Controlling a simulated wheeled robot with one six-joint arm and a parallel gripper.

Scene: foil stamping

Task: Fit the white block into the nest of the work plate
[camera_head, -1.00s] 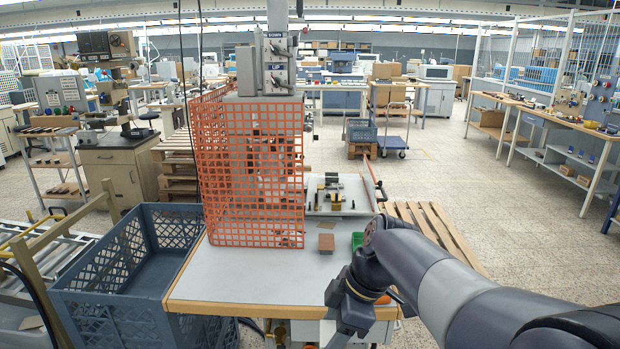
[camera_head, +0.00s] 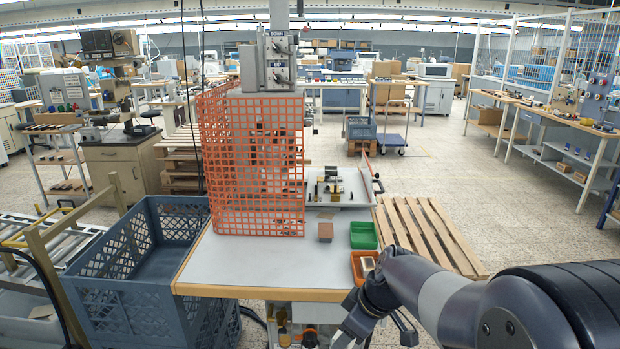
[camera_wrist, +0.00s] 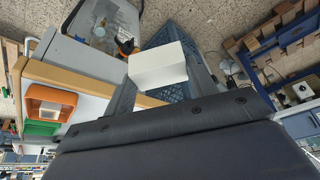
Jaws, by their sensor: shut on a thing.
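The white block (camera_wrist: 158,65) is between the fingers of my gripper (camera_wrist: 150,82) in the wrist view. My gripper is shut on it, and the block is clear of the table. In the head view the gripper (camera_head: 352,332) hangs low beyond the table's front right corner, and the block cannot be made out there. The work plate (camera_head: 350,200) lies at the back right of the table, beside the orange guard, well away from my gripper. Dark and brass-coloured fittings (camera_head: 331,187) stand on it. Its nest is too small to tell.
The table (camera_head: 240,265) has free room at its front left. An orange mesh guard (camera_head: 250,165) stands at the back. A green bin (camera_head: 363,236) and an orange bin (camera_head: 357,268) sit on the right edge. A blue-grey crate (camera_head: 140,290) is at left.

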